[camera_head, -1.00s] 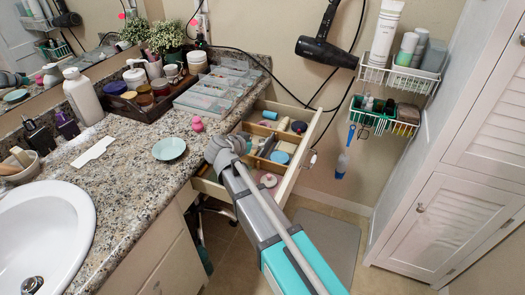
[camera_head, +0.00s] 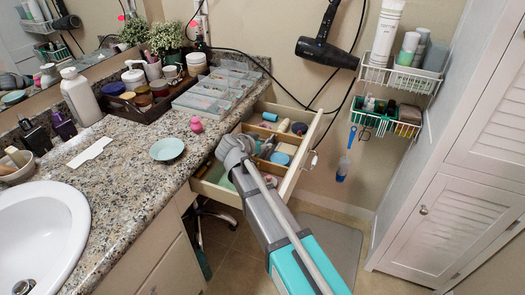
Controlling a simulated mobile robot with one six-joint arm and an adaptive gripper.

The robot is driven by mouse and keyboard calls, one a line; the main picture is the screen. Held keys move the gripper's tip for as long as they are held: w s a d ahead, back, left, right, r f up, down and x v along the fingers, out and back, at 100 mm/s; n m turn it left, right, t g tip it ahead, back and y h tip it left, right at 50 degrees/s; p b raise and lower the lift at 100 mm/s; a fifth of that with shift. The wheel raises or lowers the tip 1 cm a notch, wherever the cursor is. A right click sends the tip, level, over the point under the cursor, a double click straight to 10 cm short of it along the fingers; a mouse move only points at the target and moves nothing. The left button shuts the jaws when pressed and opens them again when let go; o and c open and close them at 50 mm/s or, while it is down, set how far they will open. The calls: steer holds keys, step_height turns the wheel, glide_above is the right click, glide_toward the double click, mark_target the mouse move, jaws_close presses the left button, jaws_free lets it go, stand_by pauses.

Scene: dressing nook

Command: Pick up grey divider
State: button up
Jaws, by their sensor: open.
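The open drawer (camera_head: 305,150) below the counter holds wooden partitions (camera_head: 262,163) and small toiletries. I cannot make out a clearly grey divider among them. A flat pale strip (camera_head: 90,152) with a notched edge lies on the counter left of the round dish; it looks whitish, and I cannot tell if it is the divider. My gripper (camera_head: 234,158) is over the left part of the drawer, at the end of my arm. It is open, its fingertips mostly hidden by my wrist, and I see nothing held in it.
The counter (camera_head: 125,185) carries a teal dish (camera_head: 167,149), a pink item (camera_head: 196,125), a tray of jars (camera_head: 145,104) and clear boxes (camera_head: 215,95). The sink (camera_head: 35,230) is at left. A tall white cabinet (camera_head: 450,180) stands at right.

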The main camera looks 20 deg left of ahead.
steer(key=shift+b+x, duration=0.5)
steer(key=shift+x, duration=0.9)
jaws_close()
